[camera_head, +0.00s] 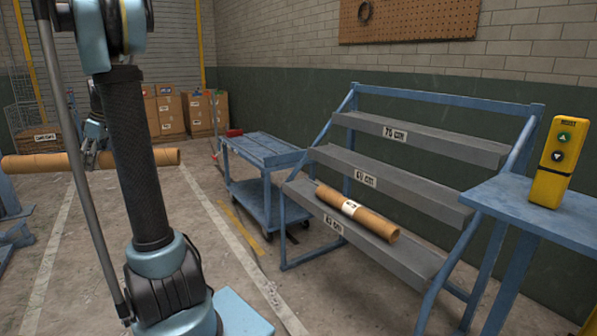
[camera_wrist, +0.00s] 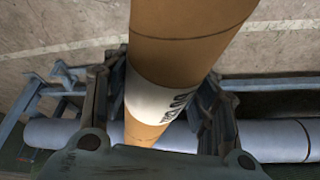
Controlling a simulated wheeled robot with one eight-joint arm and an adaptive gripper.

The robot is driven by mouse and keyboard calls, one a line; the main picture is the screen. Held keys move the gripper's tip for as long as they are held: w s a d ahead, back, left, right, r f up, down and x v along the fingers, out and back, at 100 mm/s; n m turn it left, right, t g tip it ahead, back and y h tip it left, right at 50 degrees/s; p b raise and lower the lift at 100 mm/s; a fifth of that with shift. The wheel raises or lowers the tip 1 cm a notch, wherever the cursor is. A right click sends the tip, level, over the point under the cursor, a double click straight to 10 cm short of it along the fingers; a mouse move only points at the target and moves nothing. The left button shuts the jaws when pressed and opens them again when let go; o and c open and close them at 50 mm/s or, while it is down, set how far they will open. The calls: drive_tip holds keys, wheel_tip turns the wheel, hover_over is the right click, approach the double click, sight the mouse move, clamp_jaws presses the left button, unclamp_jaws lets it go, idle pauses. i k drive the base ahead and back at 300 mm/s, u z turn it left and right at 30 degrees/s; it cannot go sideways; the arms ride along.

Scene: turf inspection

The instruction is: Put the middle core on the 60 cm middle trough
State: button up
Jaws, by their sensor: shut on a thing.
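My gripper (camera_head: 92,150) is at the left in the head view, partly behind my arm, shut around a long brown cardboard core (camera_head: 40,164). The core lies roughly level across the picture. In the wrist view the core (camera_wrist: 190,45) runs between both fingers, with a white printed label (camera_wrist: 160,98) at the grip. The rack's middle trough (camera_head: 390,180) is grey, empty, and its label seems to read 60 cm. The top trough (camera_head: 430,138), marked 70 cm, is empty. The bottom trough (camera_head: 415,257) holds another brown core (camera_head: 372,220) with a white label.
A blue trolley (camera_head: 262,148) stands left of the rack. A blue table (camera_head: 545,205) with a yellow control box (camera_head: 558,160) stands at the right. Cardboard boxes (camera_head: 165,112) are at the back. In the wrist view, a blue-grey roll (camera_wrist: 270,140) lies beneath the core.

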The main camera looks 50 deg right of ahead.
sight(379, 172)
drive_tip(key=k, duration=0.35)
drive_tip(key=z, duration=2.2)
drive_tip(key=i, duration=0.5)
drive_tip(key=z, duration=0.1)
